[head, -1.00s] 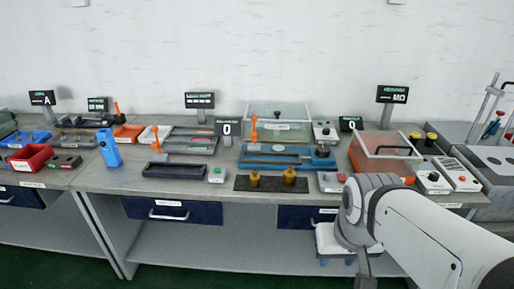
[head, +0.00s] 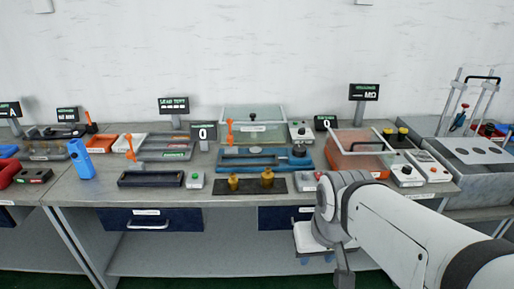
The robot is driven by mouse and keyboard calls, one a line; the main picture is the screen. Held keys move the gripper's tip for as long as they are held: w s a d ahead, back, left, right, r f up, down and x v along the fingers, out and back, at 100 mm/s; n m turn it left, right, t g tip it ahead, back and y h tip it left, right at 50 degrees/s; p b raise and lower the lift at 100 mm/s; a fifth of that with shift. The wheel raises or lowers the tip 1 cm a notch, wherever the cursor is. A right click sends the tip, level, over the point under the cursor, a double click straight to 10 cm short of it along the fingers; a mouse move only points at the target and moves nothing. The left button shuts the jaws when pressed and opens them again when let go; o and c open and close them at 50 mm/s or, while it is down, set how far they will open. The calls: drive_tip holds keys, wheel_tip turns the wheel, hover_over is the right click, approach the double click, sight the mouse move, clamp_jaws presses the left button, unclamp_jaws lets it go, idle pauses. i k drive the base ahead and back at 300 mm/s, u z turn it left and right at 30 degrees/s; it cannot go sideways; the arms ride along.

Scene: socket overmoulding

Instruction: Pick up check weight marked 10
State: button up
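Two brass check weights stand upright on a dark mat (head: 224,187) at the front middle of the bench: a left one (head: 233,184) and a right one (head: 267,180). Their markings are too small to read, so I cannot tell which is marked 10. My gripper (head: 343,268) seems to hang below my wrist at the bottom of the head view, in front of the bench and right of the weights. Its fingertips are not clear, and I cannot see whether it is open. No weight is near it.
A blue fixture (head: 230,162) lies behind the mat. A small box with a green button (head: 195,180) and a dark tray (head: 150,180) are to its left. An orange lidded box (head: 358,143) is to the right, with two dark-topped items (head: 396,134) beside it. My arm covers the bench's front right.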

sight(268, 176)
drive_tip(key=u, duration=0.05)
drive_tip(key=k, duration=0.6)
drive_tip(key=z, duration=0.35)
drive_tip(key=i, duration=1.9)
drive_tip(key=u, duration=0.85)
